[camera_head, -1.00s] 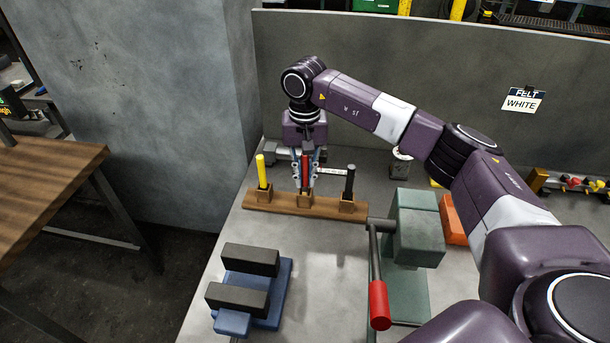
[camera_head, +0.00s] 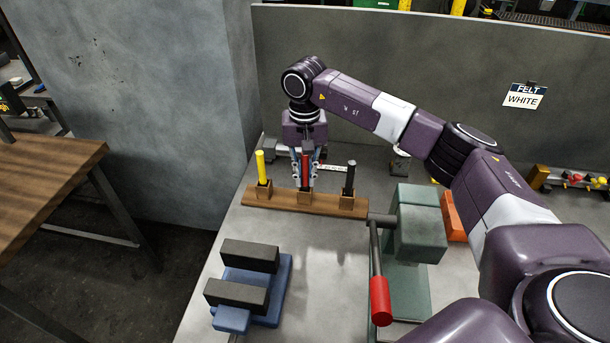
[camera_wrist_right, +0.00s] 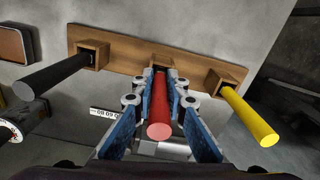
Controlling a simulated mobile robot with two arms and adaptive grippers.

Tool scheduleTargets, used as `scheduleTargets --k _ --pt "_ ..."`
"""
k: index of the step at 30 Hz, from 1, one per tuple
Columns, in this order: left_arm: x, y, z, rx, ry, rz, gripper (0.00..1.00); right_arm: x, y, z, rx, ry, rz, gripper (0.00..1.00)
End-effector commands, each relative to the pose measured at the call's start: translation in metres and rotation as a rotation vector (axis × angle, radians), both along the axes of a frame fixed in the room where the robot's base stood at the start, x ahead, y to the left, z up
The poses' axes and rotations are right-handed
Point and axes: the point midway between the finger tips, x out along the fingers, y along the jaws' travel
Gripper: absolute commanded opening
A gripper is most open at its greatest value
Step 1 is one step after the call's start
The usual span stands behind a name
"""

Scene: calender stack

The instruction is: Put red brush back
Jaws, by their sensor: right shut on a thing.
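The red brush (camera_head: 305,172) is upright at the middle holder of the wooden rack (camera_head: 281,201), between the yellow and black brushes. My right gripper (camera_head: 306,178) is around it from above, shut on it. In the right wrist view the red brush (camera_wrist_right: 159,110) lies between the blue fingers of my right gripper (camera_wrist_right: 160,95). Its far end meets the middle wooden socket (camera_wrist_right: 160,62); how deep it sits is hidden. My left gripper is not in view.
The yellow brush (camera_head: 261,167) and black brush (camera_head: 350,178) stand in the outer sockets. A green machine with a red-handled lever (camera_head: 380,300) stands to the right. A blue fixture with black blocks (camera_head: 250,258) lies in front. Bare grey bench lies between them.

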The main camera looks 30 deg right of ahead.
Motion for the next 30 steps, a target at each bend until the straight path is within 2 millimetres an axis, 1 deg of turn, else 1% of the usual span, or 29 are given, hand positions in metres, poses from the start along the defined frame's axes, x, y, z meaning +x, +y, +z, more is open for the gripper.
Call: scheduleTargets --k 18,25,26,30 --pt "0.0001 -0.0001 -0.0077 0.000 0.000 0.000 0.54 0.0003 0.0001 -0.0079 0.000 0.000 0.000 0.00" --pt "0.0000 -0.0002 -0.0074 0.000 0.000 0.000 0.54 0.0003 0.0001 -0.0076 0.000 0.000 0.000 0.00" --pt "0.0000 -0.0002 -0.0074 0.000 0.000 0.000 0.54 0.0003 0.0001 -0.0076 0.000 0.000 0.000 0.14" --pt "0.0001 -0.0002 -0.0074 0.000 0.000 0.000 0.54 0.0003 0.0001 -0.0075 0.000 0.000 0.000 0.29"
